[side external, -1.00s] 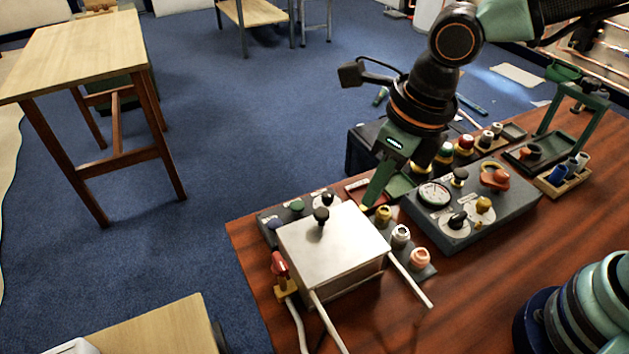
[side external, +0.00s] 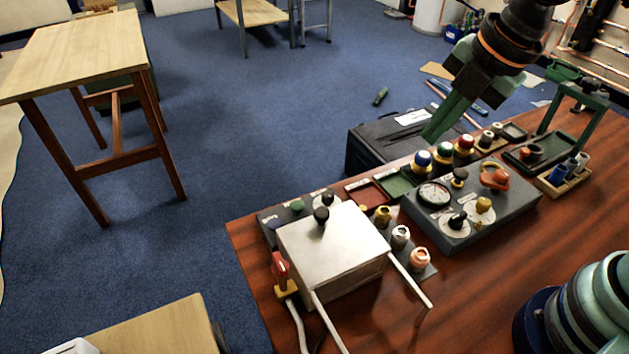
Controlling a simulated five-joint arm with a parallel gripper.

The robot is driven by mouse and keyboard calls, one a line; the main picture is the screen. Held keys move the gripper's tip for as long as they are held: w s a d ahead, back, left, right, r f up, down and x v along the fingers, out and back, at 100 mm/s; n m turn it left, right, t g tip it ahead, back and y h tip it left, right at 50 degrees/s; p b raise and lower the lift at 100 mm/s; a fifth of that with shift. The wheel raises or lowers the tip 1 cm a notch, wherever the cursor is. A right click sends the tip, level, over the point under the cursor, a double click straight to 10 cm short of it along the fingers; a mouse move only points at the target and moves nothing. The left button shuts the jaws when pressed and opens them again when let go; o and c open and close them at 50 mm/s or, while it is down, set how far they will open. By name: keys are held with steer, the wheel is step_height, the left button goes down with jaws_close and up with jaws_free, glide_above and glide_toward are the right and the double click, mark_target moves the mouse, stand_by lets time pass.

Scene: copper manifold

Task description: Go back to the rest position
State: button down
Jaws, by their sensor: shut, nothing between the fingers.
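My gripper (side external: 432,134) is green and shut, with nothing between its fingers. It hangs in the air in the upper right of the side external view, tilted down to the left. Its tips appear just above the blue-topped knob (side external: 423,160) and in front of the black case; the exact height is hard to tell. My arm runs from it up and out of the top right of the picture.
A wooden bench (side external: 480,280) carries a white metal box (side external: 335,248), a grey gauge panel (side external: 470,208), several coloured knobs, and a green frame (side external: 575,112). A black case (side external: 385,143) stands behind.

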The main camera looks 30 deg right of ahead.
steer(key=s+d+r+m+t+h, duration=0.1)
steer(key=d+m, duration=0.9)
steer(key=m, duration=1.1)
steer(key=shift+s+d+r+m+t, duration=0.2)
steer(key=shift+d+r+m+t, duration=0.1)
steer(key=shift+m+t, duration=0.1)
